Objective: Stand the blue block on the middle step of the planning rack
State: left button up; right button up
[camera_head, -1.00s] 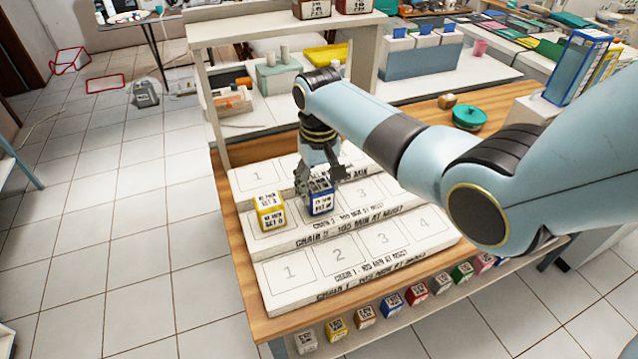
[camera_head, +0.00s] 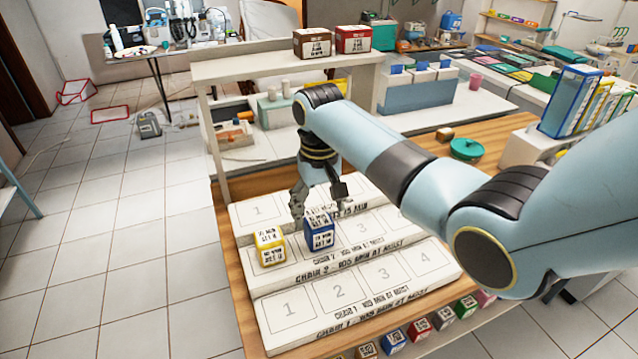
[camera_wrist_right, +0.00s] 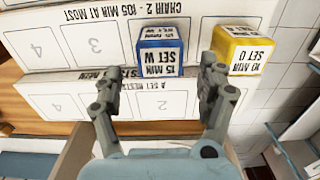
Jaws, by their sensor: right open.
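The blue block (camera_head: 319,234) stands upright on the middle step, marked chair 2, of the white stepped planning rack (camera_head: 405,275). It is just right of the yellow block (camera_head: 269,248) and left of the square marked 3. My right gripper (camera_head: 318,202) is open above and behind the blue block, with its fingers spread and nothing between them. In the right wrist view, the blue block (camera_wrist_right: 161,52) shows beyond the open fingertips (camera_wrist_right: 160,72), apart from them. The yellow block (camera_wrist_right: 243,48) is beside it there. My left gripper is not in view.
Several coloured blocks (camera_head: 419,329) sit on a lower shelf at the table's front. A raised white shelf (camera_head: 270,65) behind the rack holds a brown box (camera_head: 312,43) and a red box (camera_head: 354,39). The lowest step is clear.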

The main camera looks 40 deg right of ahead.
aim_at(319, 220)
notch_tip(319, 220, up, 8)
jog(key=shift+r, duration=0.1)
